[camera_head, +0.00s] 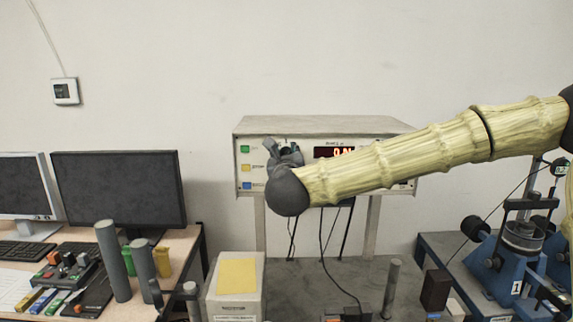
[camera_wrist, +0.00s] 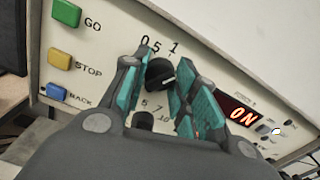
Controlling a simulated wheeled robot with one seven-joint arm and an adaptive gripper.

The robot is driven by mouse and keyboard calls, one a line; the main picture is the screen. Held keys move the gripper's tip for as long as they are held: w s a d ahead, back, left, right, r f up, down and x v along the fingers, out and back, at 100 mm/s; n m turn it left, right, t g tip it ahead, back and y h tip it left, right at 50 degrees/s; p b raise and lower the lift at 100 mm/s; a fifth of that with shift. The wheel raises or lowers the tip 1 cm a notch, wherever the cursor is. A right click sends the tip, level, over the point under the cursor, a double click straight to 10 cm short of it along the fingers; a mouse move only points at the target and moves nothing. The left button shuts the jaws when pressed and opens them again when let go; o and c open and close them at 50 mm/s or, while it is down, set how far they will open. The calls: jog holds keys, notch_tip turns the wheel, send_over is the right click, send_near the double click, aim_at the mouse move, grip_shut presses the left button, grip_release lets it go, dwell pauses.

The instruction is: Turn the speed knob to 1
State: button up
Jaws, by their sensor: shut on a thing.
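The speed knob (camera_wrist: 159,77) is a small black dial on the white control panel, with the printed marks 0, 5 and 1 in an arc above it. My gripper (camera_wrist: 161,68) has its two teal-padded fingers on either side of this knob and is shut on it. The knob's pointer direction is hard to make out. In the head view my gripper (camera_head: 285,152) is at the panel's left part, and my wrist and fingers hide the knob there. A red lit display (camera_wrist: 238,113) right of the fingers reads ON.
A second black knob (camera_wrist: 143,120) sits just below, between my fingers. Green GO (camera_wrist: 66,12), yellow STOP (camera_wrist: 59,59) and blue BACK (camera_wrist: 55,91) buttons line the panel's left. A white box (camera_head: 212,300) stands below the panel. Monitors (camera_head: 118,188) stand left.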

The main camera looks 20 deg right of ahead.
jog(key=shift+r+n+b, duration=0.15)
jog(key=shift+n+b, duration=0.9)
jog(key=shift+n, duration=0.5)
jog(key=shift+r+n+b, duration=0.1)
jog(key=shift+n+b, duration=0.95)
jog(key=shift+n, duration=0.5)
jog(key=o, duration=1)
jog(key=shift+a, duration=0.1)
jog(key=shift+f, duration=0.15)
jog(key=v, duration=1.2)
